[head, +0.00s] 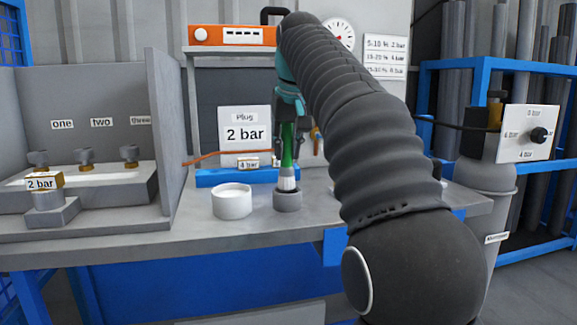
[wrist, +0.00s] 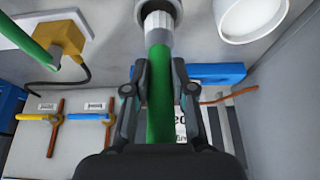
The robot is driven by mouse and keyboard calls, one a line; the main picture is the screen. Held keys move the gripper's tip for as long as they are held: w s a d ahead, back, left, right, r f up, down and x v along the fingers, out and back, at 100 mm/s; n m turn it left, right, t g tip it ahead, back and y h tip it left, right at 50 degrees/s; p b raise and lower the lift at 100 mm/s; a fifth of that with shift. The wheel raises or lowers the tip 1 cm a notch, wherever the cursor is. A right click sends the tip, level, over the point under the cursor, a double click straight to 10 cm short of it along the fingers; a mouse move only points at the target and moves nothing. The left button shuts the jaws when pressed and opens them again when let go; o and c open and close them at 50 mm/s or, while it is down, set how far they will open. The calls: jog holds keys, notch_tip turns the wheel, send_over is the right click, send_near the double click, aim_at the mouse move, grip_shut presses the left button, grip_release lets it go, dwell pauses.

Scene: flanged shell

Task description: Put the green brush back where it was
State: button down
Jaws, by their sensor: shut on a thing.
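The green brush (head: 287,150) is upright below my gripper (head: 289,138) in the head view, its pale ferrule pointing down at a small grey cup (head: 288,201). The lower end meets the cup's mouth; how deep it sits is hidden. In the wrist view the brush's green handle (wrist: 159,95) runs between the fingers of my gripper (wrist: 160,92), which is shut on it. The ferrule lies over the ring of the grey cup (wrist: 176,12) at the top of that view.
A white pot (head: 232,203) stands just left of the cup and a blue block (head: 225,178) lies behind. A "2 bar" sign (head: 244,133) stands behind that. A grey partition (head: 165,135) rises on the left. Yellow-handled (wrist: 30,117) and blue-handled (wrist: 85,117) tools lie left in the wrist view.

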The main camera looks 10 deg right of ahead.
aim_at(288, 162)
jog(key=shift+f+b, duration=0.7)
jog(key=shift+f, duration=1.05)
jog(key=c, duration=1)
grip_release()
jog(key=shift+f, duration=0.1)
jog(key=p+v, duration=0.4)
jog(key=v, duration=0.8)
jog(key=shift+p, duration=0.35)
jog(key=shift+s, duration=0.1)
